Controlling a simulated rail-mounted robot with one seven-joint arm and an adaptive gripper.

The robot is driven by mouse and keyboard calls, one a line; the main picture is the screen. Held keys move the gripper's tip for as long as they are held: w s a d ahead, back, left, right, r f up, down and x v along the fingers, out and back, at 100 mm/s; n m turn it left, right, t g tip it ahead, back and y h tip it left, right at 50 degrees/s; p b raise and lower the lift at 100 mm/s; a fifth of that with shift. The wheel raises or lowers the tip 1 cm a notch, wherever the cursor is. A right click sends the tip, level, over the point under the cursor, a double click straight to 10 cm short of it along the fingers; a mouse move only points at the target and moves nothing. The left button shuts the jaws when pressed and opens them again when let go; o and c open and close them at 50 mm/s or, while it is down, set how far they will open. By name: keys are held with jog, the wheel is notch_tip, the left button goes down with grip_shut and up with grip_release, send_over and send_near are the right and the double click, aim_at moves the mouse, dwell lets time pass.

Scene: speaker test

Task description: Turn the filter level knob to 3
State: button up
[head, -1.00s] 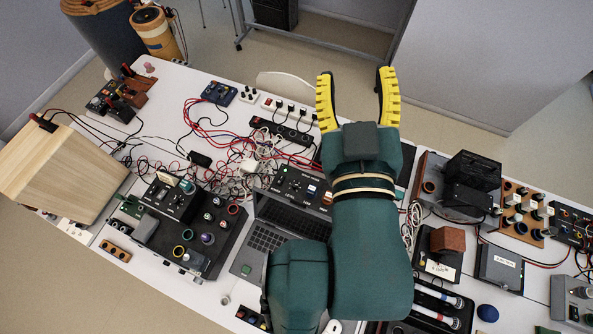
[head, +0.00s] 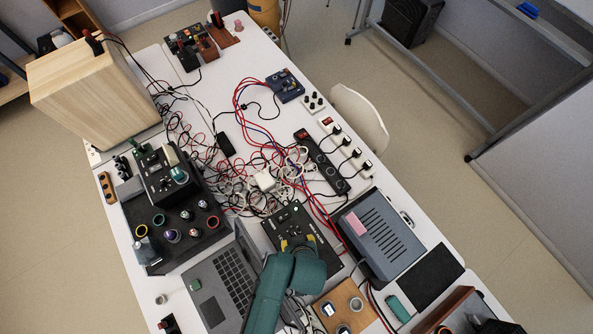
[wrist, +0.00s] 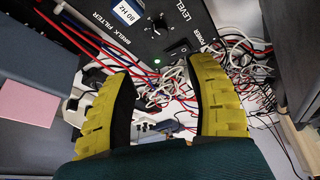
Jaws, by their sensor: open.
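The black filter box (head: 285,222) stands on the white table in the head view, just beyond my gripper (head: 298,243). In the wrist view its panel (wrist: 195,20) fills the top, with "LEVEL" and filter lettering, an 80 Hz label (wrist: 127,11) and a lit green light. The small dark level knob (wrist: 158,24) sits beside the word LEVEL; its pointer setting is too small to read. My gripper's yellow fingers (wrist: 162,75) are spread wide with nothing between them. The knob appears beyond the fingertips, and no contact shows. My arm hides part of the box in the head view.
A grey vented unit (head: 382,238) with a pink note stands close right of the box. An open laptop (head: 225,280) is at its left. Tangled cables (head: 265,180) and a power strip (head: 320,160) lie behind it. A wooden board with knobs (head: 345,305) is nearer.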

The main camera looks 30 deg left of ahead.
aim_at(294, 232)
jog(key=b+x, duration=0.2)
jog(key=x, duration=1.2)
jog(key=shift+f+b, duration=0.3)
jog(key=shift+f, duration=0.1)
jog(key=shift+s, duration=0.1)
grip_shut()
